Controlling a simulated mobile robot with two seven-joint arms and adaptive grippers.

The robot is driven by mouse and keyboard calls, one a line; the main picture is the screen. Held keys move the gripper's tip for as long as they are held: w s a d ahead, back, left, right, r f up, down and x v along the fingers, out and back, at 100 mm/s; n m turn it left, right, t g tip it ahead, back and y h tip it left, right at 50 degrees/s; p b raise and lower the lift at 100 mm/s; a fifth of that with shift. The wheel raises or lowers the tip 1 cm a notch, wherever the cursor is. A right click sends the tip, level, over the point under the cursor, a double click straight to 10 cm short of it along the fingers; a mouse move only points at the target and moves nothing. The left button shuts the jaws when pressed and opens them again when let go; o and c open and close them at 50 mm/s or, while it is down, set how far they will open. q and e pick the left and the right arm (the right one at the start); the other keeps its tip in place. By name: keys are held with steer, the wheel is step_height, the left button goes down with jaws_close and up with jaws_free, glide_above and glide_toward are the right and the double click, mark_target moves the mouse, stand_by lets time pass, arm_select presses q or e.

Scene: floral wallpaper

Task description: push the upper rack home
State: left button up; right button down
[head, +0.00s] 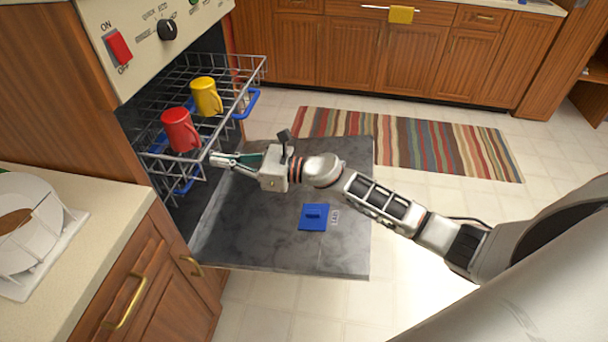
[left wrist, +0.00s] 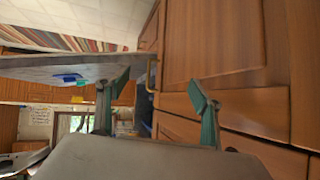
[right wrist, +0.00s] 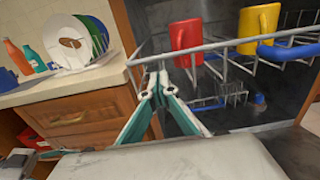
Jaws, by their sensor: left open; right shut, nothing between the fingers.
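The upper rack (head: 172,156), a grey wire basket, stands partly out of the dishwasher over the lowered door (head: 275,250). A red mug (head: 180,130) and a yellow mug (head: 206,96) stand in it. My right gripper (head: 216,158) is shut and empty, its tips at the rack's front near the left corner. In the right wrist view the shut tips (right wrist: 157,82) are close below the rack's top wire (right wrist: 200,48); I cannot tell whether they touch it. My left gripper (left wrist: 158,84) is open and empty, facing wooden cabinet fronts, and is not in the head view.
A counter with a white plate rack (head: 40,245) is at the left. Blue parts of a lower rack (head: 186,184) show below the upper rack. A blue dispenser lid (head: 314,217) is on the door. A striped rug (head: 420,140) lies on the open floor.

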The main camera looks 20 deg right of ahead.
steer(key=b, duration=0.4)
glide_toward(141, 149)
steer(key=s, duration=0.1)
steer(key=s+r, duration=0.1)
steer(key=s+d, duration=0.1)
steer(key=shift+s+r, duration=0.3)
steer(key=shift+s, duration=0.1)
steer(key=b+x, duration=0.3)
steer(key=x, duration=0.6)
steer(key=shift+w, duration=0.15)
steer(key=shift+w+a+r+b, duration=0.2)
steer(key=shift+w+a+b, duration=0.1)
steer(key=shift+a, duration=0.1)
arm_select(q)
step_height(141, 149, down, 6)
steer(key=a, duration=0.1)
steer(key=shift+a+f, duration=0.2)
steer(key=shift+f, duration=0.05)
arm_select(e)
steer(key=shift+r, duration=0.2)
arm_select(q)
steer(key=shift+d, duration=0.1)
arm_select(e)
steer(key=shift+r, duration=0.1)
